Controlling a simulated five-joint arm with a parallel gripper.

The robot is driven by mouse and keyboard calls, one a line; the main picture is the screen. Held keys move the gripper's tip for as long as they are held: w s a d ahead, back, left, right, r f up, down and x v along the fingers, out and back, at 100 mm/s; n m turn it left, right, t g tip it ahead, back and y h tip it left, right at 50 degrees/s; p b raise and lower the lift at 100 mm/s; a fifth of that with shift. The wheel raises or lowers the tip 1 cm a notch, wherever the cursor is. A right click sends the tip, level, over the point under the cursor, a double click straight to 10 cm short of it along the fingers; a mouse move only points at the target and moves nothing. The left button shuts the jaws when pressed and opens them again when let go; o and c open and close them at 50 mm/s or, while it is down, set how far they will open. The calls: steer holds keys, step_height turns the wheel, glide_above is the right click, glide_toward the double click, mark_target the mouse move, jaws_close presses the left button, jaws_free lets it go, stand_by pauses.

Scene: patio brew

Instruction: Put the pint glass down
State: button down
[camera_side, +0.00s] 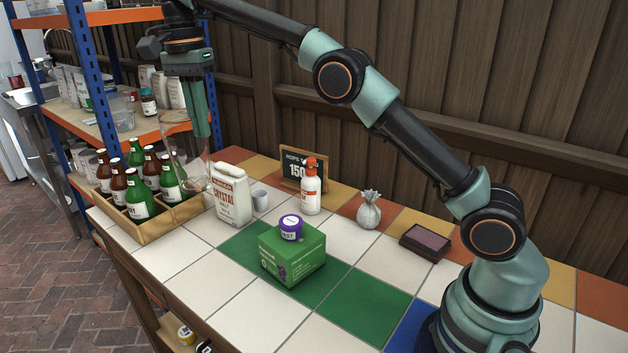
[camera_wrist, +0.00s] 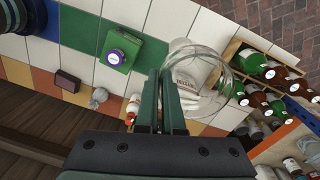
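The clear pint glass (camera_side: 183,150) hangs in the air in the side view, over the left end of the tiled table near the bottle crate. It is see-through, so its outline is faint. My gripper (camera_side: 203,128) points down with its fingers close together on the glass's upper wall. In the wrist view the glass's round outline (camera_wrist: 226,74) lies just right of my gripper's fingertips (camera_wrist: 166,76). The white crystal malt bag (camera_wrist: 190,70) shows partly through the glass there. The exact finger contact is hard to see.
A wooden crate of bottles (camera_side: 150,228) stands at the table's left end. A shelf (camera_side: 122,132) is behind. Front white tiles (camera_side: 205,285) are clear.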

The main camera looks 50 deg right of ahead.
steer(key=s+d+r+n, duration=0.2)
steer(key=s+d+n, duration=0.25)
steer(key=d, duration=0.45)
steer(key=s+d+r+n, duration=0.1)
steer(key=s+d+n, duration=0.35)
steer(key=d, duration=0.35)
steer(key=s+d+f+n, duration=0.2)
steer(key=s+d+n, duration=0.2)
steer(key=s, duration=0.3)
steer(key=s+d+f+n, duration=0.2)
steer(key=s+d+n, duration=0.25)
steer(key=s, duration=0.25)
step_height(320, 180, down, 19)
steer(key=shift+a+f+t, duration=0.15)
steer(key=shift+t, duration=0.25)
steer(key=shift+s+f, duration=0.1)
steer(key=shift+f, duration=0.05)
steer(key=c, duration=1)
jaws_free()
steer(key=shift+c, duration=0.2)
